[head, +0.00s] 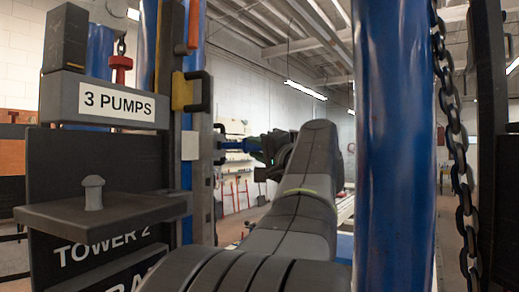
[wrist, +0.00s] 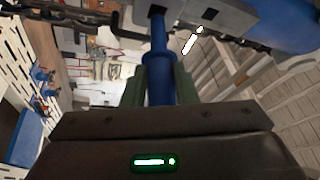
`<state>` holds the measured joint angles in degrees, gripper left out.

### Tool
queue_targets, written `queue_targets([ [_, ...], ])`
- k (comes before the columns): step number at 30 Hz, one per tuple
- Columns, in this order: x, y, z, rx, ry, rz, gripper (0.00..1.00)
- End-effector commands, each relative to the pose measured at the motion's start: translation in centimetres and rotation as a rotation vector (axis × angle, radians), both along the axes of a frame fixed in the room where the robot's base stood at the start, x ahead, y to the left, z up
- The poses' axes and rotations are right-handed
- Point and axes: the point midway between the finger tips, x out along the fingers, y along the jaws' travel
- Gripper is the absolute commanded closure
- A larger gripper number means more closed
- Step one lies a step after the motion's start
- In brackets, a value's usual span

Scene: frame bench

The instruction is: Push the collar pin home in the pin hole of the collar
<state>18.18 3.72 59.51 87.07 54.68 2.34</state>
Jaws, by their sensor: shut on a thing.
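My gripper (head: 262,150) is at the middle of the head view, left of my raised forearm. It is shut on a blue pin (head: 236,145) that points left towards a grey upright (head: 204,160). In the wrist view my gripper (wrist: 160,88) has its two green-grey fingers on either side of the blue pin (wrist: 158,62), which has a wider ring just beyond the fingertips. The pin's far end reaches the top of the picture, beside a grey metal block (wrist: 215,14), likely the collar. The pin hole and how far the pin is in it cannot be told.
A blue column (head: 395,150) and a hanging chain (head: 462,170) stand at the right. At the left are a "3 PUMPS" block (head: 85,101), a red hanging piece (head: 121,66), a yellow latch (head: 182,90) and a shelf (head: 130,211) with a grey knob (head: 93,192).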

Motion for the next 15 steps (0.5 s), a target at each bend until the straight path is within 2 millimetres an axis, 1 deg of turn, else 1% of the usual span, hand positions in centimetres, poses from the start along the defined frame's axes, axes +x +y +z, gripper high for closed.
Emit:
queue_targets([
  [15, 0.5, 1.3, 0.1, 0.0, -0.001, 0.001, 1.0],
])
